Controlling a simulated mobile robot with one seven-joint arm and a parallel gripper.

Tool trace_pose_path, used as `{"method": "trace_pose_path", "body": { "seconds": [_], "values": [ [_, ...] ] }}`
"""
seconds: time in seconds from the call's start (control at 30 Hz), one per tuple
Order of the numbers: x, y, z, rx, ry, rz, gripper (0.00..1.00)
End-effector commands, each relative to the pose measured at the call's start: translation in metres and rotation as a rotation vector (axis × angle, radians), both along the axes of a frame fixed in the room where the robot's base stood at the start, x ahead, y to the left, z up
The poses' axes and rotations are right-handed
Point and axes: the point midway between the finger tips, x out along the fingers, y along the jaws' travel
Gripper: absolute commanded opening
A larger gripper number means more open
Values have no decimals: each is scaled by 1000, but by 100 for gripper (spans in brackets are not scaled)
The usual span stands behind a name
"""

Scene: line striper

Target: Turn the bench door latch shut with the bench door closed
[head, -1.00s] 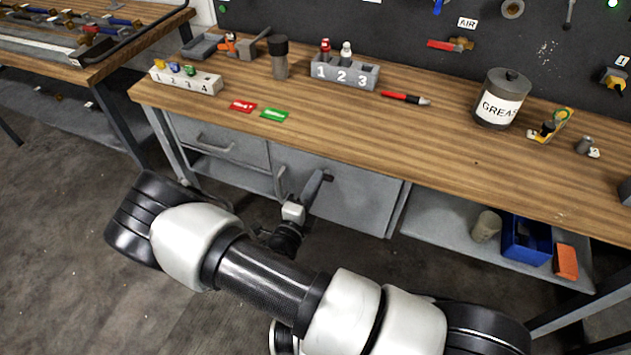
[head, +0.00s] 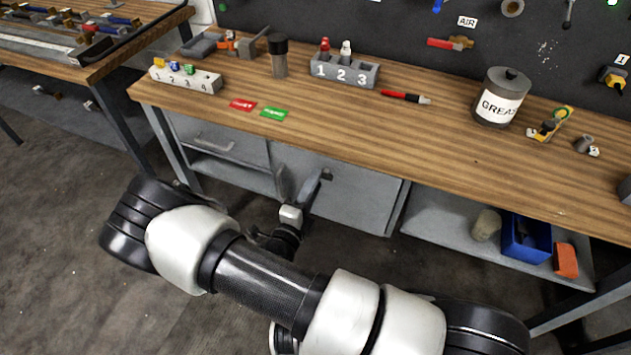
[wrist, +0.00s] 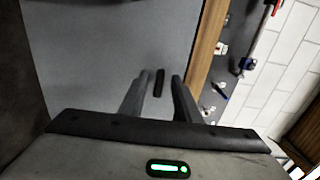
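The grey bench door (head: 352,200) hangs under the bench top and looks flush with the cabinet front. Its latch (head: 327,174) is a small dark bar near the door's top. In the wrist view the latch (wrist: 160,82) lies about parallel to the bench's wooden edge. My gripper (head: 302,180) is in front of the door, beside the latch in the head view. In the wrist view its two fingers (wrist: 163,88) are apart, with the latch seen between and beyond the tips. Nothing is held. I cannot tell whether a finger touches the latch.
The wooden bench top (head: 440,140) overhangs the door. To the right, an open shelf holds a blue bin (head: 526,240) and an orange block (head: 565,260). The floor before the bench is clear apart from my arm.

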Motion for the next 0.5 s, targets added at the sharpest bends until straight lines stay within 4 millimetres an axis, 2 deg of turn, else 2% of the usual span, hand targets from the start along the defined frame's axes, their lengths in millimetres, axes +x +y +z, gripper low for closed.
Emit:
{"method": "trace_pose_path", "body": {
  "seconds": [0.5],
  "values": [
    [-113, 42, 0, -1, 3, 3, 30]
  ]
}}
